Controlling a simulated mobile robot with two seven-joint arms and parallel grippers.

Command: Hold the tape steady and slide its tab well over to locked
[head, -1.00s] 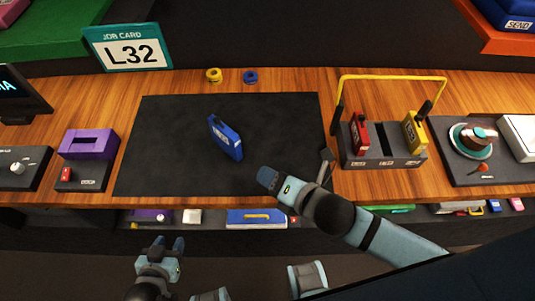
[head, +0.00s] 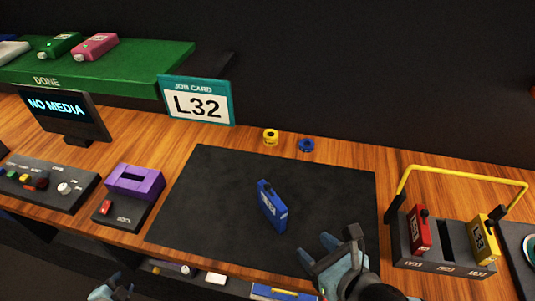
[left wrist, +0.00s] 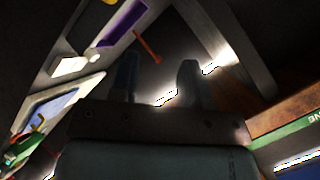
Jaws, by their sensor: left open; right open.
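A blue tape (head: 272,206) with a pale label stands on edge, turned at an angle, on the dark mat (head: 210,190). Its label is too small to read surely, and I cannot make out its tab. My right gripper (head: 338,245) is open and empty over the mat's front right edge, right of and nearer than the tape, not touching it. My left gripper (head: 116,288) is low at the bottom left, in front of the bench and far from the tape. The left wrist view shows its two fingers (left wrist: 160,82) apart with nothing between.
A job card (head: 198,103) reads L32. A rack (head: 440,262) at right holds a red tape (head: 419,231) and a yellow tape (head: 484,238) under a yellow bar. A purple device (head: 135,182) stands left of the mat. Yellow (head: 271,136) and blue (head: 306,145) rings lie behind it.

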